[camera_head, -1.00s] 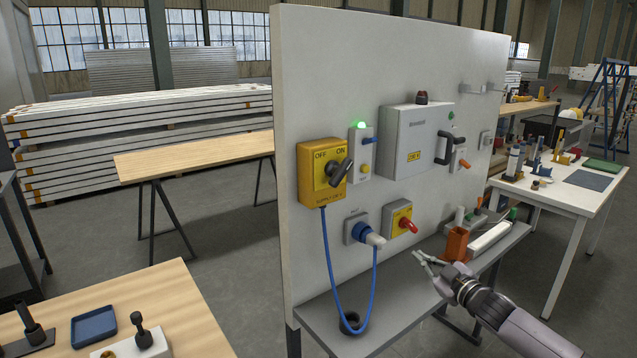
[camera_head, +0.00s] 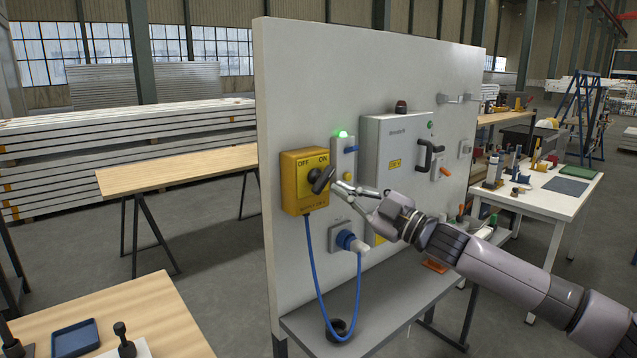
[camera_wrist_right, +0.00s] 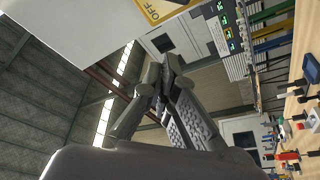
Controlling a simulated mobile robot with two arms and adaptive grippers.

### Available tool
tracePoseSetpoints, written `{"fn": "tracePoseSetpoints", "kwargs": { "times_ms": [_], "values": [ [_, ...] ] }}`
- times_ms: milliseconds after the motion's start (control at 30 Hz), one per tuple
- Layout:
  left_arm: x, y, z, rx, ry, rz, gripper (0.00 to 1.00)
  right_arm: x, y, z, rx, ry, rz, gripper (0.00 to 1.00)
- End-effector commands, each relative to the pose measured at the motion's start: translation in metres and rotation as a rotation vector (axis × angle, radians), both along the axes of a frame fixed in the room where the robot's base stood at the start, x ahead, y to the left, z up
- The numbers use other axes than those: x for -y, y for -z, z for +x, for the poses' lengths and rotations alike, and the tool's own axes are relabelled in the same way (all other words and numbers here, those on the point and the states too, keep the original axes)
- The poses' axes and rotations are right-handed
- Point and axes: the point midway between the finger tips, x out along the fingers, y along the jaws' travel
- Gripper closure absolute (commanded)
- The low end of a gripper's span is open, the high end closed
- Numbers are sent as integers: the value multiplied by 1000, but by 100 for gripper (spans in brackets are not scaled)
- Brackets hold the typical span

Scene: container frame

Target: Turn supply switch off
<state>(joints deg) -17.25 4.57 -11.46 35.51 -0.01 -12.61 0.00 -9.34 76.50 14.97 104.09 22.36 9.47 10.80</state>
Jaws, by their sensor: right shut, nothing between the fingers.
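The supply switch is a yellow box (camera_head: 296,197) on the upright white panel, marked OFF at left and ON at right. Its black handle (camera_head: 322,180) leans to the right, on the ON side. My right gripper (camera_head: 338,187) is shut and empty, with its fingertips just right of the handle; I cannot tell whether they touch it. In the right wrist view, the shut fingers (camera_wrist_right: 165,75) point up the picture, and a corner of the yellow plate (camera_wrist_right: 160,8) with the word OFF shows at the top. My left gripper is out of view.
A lit green lamp (camera_head: 342,134) tops the small box beside the switch. A blue plug (camera_head: 347,240) with a blue cable (camera_head: 316,268) sits below. A grey cabinet (camera_head: 395,140) is to the right. A grey shelf (camera_head: 385,312) runs along the panel's foot.

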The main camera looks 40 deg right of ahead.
Motion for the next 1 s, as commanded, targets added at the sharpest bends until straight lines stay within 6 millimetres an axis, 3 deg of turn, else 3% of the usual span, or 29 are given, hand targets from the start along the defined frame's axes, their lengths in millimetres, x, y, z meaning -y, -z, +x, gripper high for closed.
{"fn": "tracePoseSetpoints", "kwargs": {
  "times_ms": [467,1000],
  "values": [
    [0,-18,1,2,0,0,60,-7,-11,24,4,1,1,100],
    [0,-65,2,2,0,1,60,-25,-27,79,3,2,4,100]
  ]
}}
